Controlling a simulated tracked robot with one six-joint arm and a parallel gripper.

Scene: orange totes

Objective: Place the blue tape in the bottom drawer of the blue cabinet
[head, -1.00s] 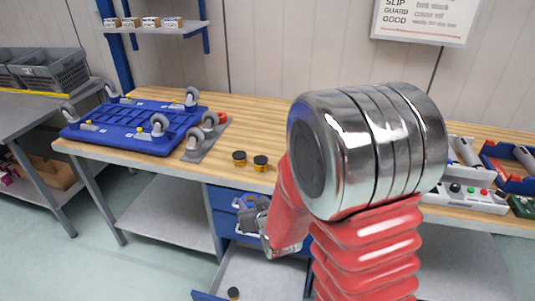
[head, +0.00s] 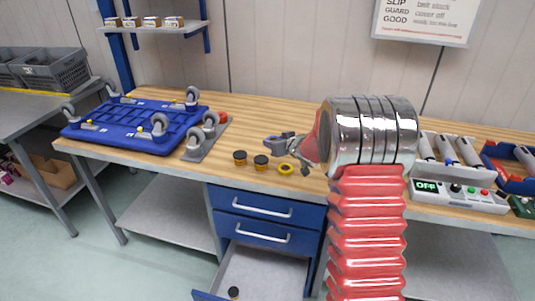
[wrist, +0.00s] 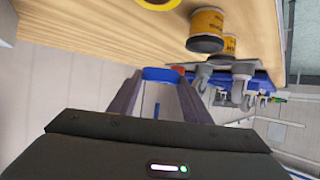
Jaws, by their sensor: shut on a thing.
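My gripper (head: 281,142) is above the wooden tabletop, pointing left in the head view. It is shut on a blue piece, taken to be the blue tape (wrist: 162,74), which shows between the fingertips in the wrist view. The head view is too small to make the tape out. The blue cabinet (head: 264,224) is under the bench, below and left of my arm. Its upper drawers are shut. Its bottom drawer (head: 262,275) is pulled out, with a small dark-topped roll (head: 233,292) inside near the front left.
Two dark-topped yellow rolls (head: 240,157) (head: 261,162) and a yellow tape (head: 286,169) stand near the bench's front edge. A blue wheeled dolly (head: 135,128) lies upturned at the left. A control box (head: 457,193) and tools are at the right.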

